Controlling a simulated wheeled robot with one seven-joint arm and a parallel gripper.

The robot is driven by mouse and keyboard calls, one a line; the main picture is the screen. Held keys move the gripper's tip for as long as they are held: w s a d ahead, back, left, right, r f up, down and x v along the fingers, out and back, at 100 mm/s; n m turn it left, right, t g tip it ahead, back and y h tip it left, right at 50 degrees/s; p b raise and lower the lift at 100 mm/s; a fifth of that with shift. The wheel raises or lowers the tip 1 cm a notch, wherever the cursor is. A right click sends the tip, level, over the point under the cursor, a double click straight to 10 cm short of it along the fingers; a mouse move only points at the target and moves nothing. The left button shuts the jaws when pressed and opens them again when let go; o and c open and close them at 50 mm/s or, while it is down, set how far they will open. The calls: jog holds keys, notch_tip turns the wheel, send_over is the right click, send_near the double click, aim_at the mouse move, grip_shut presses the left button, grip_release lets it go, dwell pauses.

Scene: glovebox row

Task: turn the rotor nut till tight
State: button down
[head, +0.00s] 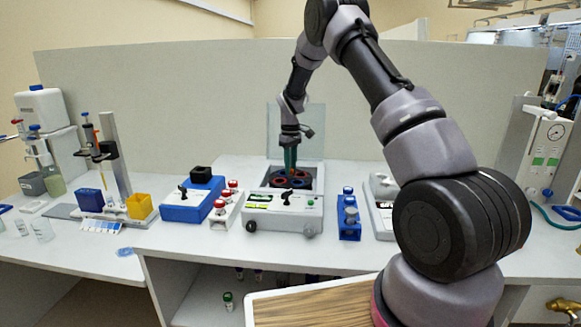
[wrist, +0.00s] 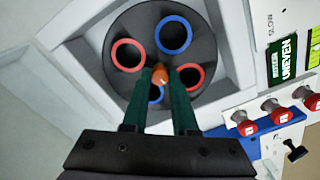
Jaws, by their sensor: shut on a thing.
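The rotor nut (wrist: 160,74) is a small orange knob at the centre of the dark round rotor. The rotor (wrist: 137,82) has red-ringed and blue-ringed holes and sits in the open centrifuge (head: 260,212), whose clear lid (head: 312,130) stands up behind it. My gripper (wrist: 160,88) points down into the bowl with its green fingers on either side of the nut, shut on it. In the head view my gripper (head: 291,168) is over the rotor and the nut is hidden. One blue-ringed hole is partly covered by the fingers.
A rack of red-capped tubes (head: 228,203) and a blue device (head: 190,203) stand left of the centrifuge. A blue rack (head: 349,218) stands close on its right. A panel label in the wrist view reads "UNEVEN" (wrist: 288,62). A partition wall runs behind the bench.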

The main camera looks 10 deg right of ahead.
jog(key=shift+m, duration=10.2)
jog(key=c, duration=0.7)
grip_release()
